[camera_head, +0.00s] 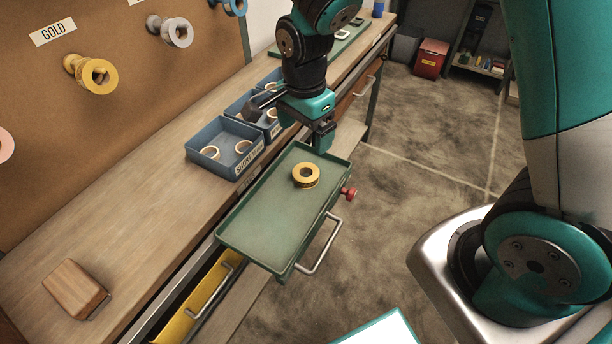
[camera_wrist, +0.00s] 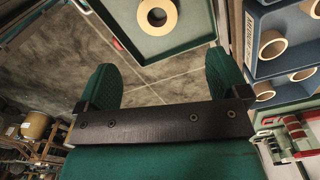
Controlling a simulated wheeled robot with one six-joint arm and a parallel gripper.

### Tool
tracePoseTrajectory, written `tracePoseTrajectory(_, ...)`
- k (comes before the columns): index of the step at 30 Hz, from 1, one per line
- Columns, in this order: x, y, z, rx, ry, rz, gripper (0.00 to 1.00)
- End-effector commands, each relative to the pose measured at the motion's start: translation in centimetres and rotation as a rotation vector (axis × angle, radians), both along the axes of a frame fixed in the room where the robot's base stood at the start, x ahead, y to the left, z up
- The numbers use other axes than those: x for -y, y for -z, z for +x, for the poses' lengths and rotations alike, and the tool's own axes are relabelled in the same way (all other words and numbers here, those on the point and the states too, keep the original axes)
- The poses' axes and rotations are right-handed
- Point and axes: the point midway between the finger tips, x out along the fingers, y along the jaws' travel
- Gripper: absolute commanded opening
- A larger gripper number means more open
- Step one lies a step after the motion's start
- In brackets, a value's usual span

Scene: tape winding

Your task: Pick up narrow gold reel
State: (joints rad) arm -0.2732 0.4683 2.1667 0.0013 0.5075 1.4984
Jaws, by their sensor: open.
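A gold reel (camera_head: 306,184) lies flat on the green tray (camera_head: 270,225), near its far end. In the wrist view the same reel (camera_wrist: 172,18) shows at the top centre as a pale gold ring on the tray (camera_wrist: 187,44). Another gold reel (camera_head: 101,86) hangs on a peg under the GOLD label; I cannot compare the widths surely. My gripper (camera_head: 322,137) is just beyond the tray's far edge, apart from the reel. In the wrist view my gripper (camera_wrist: 160,80) has its two green fingers wide apart, with only floor between them.
Blue bins (camera_head: 215,172) with pale rings stand on the wooden bench (camera_head: 130,200), left of the tray. A red knob (camera_head: 349,193) and a metal handle (camera_head: 325,250) stick out at the tray's right. A wooden block (camera_head: 75,287) lies at front left.

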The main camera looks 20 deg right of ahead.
Motion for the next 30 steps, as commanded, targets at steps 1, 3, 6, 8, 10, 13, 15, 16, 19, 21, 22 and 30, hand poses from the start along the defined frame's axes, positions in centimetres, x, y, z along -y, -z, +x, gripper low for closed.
tracePoseTrajectory(1,0.0,1.3,-0.1,-0.006,-0.001,-0.001,0.93)
tracePoseTrajectory(3,0.0,2.9,-0.1,-0.006,-0.001,-0.001,0.93)
tracePoseTrajectory(6,0.0,4.7,-0.1,-0.004,-0.002,0.0,0.93)
tracePoseTrajectory(8,0.0,5.4,-0.1,-0.003,-0.002,0.0,0.93)
tracePoseTrajectory(10,0.0,6.0,-0.1,-0.001,-0.002,0.001,0.93)
tracePoseTrajectory(13,0.0,6.5,-0.1,0.0,-0.002,0.001,0.93)
tracePoseTrajectory(15,0.0,7.2,-0.2,-0.002,-0.003,0.0,0.93)
tracePoseTrajectory(16,0.0,7.6,-0.3,-0.003,-0.003,0.0,0.93)
tracePoseTrajectory(19,0.1,9.2,-0.5,-0.005,-0.003,-0.001,0.93)
tracePoseTrajectory(21,0.0,10.3,-0.5,-0.003,-0.003,0.0,0.93)
tracePoseTrajectory(22,0.0,10.7,-0.5,-0.002,-0.003,0.0,0.93)
tracePoseTrajectory(30,0.0,11.6,-0.4,0.002,-0.003,0.002,0.93)
